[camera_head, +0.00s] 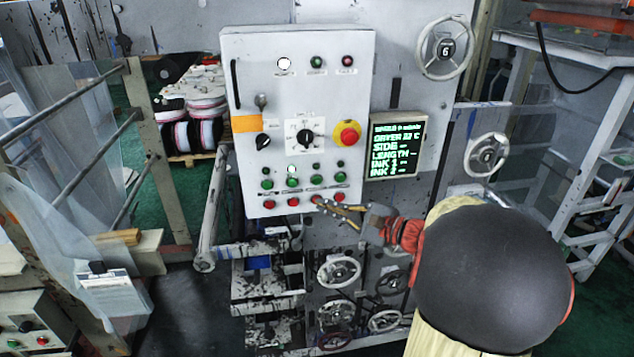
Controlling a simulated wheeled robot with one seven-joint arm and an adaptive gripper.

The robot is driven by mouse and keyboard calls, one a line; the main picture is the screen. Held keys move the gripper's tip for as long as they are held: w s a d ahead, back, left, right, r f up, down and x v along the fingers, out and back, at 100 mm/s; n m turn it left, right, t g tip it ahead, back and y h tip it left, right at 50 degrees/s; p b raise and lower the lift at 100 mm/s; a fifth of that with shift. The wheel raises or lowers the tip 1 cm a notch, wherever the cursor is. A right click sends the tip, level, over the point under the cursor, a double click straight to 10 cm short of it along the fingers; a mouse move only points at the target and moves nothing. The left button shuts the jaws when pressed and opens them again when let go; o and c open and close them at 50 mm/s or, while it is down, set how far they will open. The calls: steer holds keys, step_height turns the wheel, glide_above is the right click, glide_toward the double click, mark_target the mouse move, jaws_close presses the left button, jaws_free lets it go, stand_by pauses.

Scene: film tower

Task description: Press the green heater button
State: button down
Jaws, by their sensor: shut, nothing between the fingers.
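The white control panel (245,100) stands upright at the centre. It carries a row of green buttons, among them the leftmost (267,184), the second (292,183) and the third (317,180). Their labels are too small to read, so I cannot tell which is the heater button. Red buttons (268,203) sit in a row beneath. My gripper (325,204) is shut and empty at the panel's lower right. Its tips are just below the green row, by the third red button; I cannot tell whether they touch it.
Small indicator lamps sit above the green buttons; the second one (291,169) glows pale. A red knob on yellow (347,134) and a black rotary switch (305,137) are higher up. A screen (396,146) with green text is right of the panel. Handwheels (338,272) lie below.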

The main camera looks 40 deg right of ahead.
mark_target(317, 180)
steer(key=shift+w+d, duration=0.75)
steer(key=shift+w, duration=0.45)
steer(key=shift+w+d, duration=0.7)
steer(key=shift+w, duration=0.55)
steer(key=shift+w+d, duration=0.75)
steer(key=shift+w, duration=0.45)
steer(key=shift+w+d+f, duration=0.1)
steer(key=shift+w, duration=0.05)
steer(key=shift+w+d+b, duration=0.15)
steer(key=shift+w+b, duration=0.05)
steer(key=shift+b, duration=0.15)
steer(key=shift+w+d, duration=0.25)
steer(key=shift+w, duration=0.15)
steer(key=shift+s+a+b, duration=0.1)
steer(key=shift+s+b, duration=0.05)
steer(key=shift+b, duration=0.15)
steer(key=shift+s+a, duration=0.4)
steer(key=shift+s, duration=0.2)
steer(key=shift+s+b, duration=0.1)
steer(key=shift+b, duration=0.2)
